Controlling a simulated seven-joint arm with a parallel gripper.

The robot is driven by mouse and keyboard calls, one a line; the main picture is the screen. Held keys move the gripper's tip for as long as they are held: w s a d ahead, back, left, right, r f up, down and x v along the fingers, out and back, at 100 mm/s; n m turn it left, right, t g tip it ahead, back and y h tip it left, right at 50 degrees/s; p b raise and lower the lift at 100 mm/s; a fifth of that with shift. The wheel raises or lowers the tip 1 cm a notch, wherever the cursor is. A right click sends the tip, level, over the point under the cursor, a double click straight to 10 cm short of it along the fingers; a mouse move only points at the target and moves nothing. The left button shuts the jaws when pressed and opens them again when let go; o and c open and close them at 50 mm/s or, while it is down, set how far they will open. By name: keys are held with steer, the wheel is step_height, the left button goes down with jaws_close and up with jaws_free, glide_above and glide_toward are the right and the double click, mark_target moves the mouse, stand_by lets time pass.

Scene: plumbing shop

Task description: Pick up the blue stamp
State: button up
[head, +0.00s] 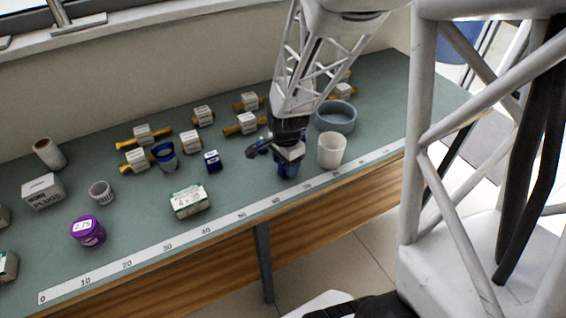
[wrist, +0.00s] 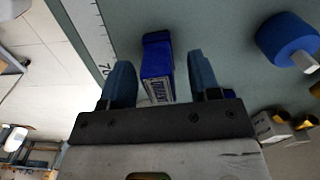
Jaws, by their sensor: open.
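In the wrist view a blue block with a white printed label, which looks like the stamp (wrist: 157,62), sits between the two fingers of my gripper (wrist: 163,85). The fingers are open, with a gap on each side of it. In the head view my gripper (head: 288,168) is low over the bench near its front edge. Blue shows there, but I cannot separate block from fingers. Another small dark blue block with a white label (head: 212,160) stands left of my gripper.
A white cup (head: 331,150) stands close right of my gripper, with a grey-blue bowl (head: 335,117) behind it. A white carton (head: 190,201), a blue cup (head: 165,156) and a purple tub (head: 88,231) are left. A ruler strip (head: 215,227) runs along the front.

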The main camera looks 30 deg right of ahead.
steer(key=c, duration=1)
steer(key=shift+r, duration=0.15)
steer(key=shift+r, duration=1.4)
steer(key=shift+s+r, duration=0.2)
steer(key=shift+r, duration=0.1)
steer(key=s+a+r, duration=0.1)
steer(key=s+a, duration=0.3)
steer(key=s, duration=1.1)
steer(key=shift+r, duration=0.2)
